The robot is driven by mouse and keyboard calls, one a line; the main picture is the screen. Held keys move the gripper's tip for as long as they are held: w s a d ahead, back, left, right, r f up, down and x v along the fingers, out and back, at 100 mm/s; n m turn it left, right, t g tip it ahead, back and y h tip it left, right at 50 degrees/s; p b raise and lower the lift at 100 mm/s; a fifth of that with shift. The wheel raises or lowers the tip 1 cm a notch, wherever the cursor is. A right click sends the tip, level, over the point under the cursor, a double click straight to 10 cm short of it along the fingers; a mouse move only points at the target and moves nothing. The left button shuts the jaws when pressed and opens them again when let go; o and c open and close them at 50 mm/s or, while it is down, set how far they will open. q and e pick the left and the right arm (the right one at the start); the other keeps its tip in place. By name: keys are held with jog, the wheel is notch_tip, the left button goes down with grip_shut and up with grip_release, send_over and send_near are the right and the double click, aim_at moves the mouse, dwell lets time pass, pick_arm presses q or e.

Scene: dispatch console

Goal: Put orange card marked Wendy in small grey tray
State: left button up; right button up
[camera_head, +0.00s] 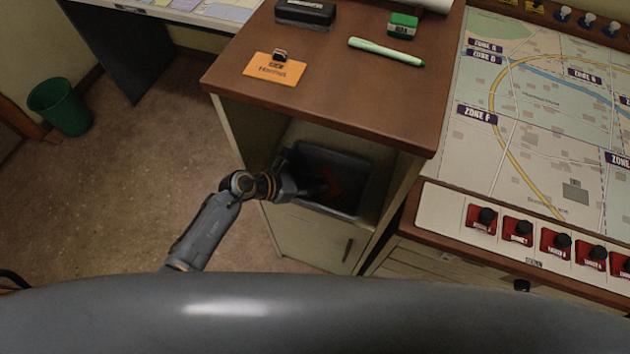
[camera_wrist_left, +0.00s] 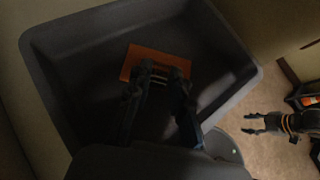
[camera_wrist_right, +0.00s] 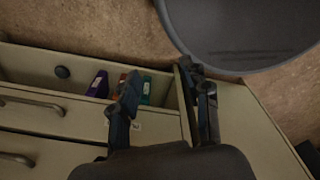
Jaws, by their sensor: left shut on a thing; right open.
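The grey tray (camera_head: 350,163) stands in the open compartment of the wooden-topped cabinet. My left gripper (camera_head: 316,187) reaches down into it. In the left wrist view, an orange card (camera_wrist_left: 160,60) is between the left fingertips (camera_wrist_left: 164,72), inside the tray walls (camera_wrist_left: 62,95). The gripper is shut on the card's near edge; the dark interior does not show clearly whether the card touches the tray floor. I cannot read its marking. My right gripper (camera_wrist_right: 158,84) is open and empty, above an open drawer; it also shows in the left wrist view (camera_wrist_left: 247,123).
Another orange card (camera_head: 274,70), with a clip, lies on the cabinet top near a green marker (camera_head: 386,51) and a green box (camera_head: 403,25). The open drawer holds purple (camera_wrist_right: 98,84) and teal items. A map console stands right; a green bin (camera_head: 60,106) stands left.

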pick_arm(q)
jog(key=o, duration=0.8)
jog(key=shift+f, duration=0.1)
jog(key=shift+s+a+r, duration=0.1)
jog(key=shift+a+r, duration=0.1)
jog(key=shift+a, duration=0.05)
jog(key=b+v, duration=0.1)
jog(key=v, duration=1)
jog(key=shift+s+a+r, duration=0.15)
pick_arm(e)
jog(key=shift+a+f, duration=0.5)
jog(key=shift+f, duration=0.1)
jog(key=shift+a, duration=0.25)
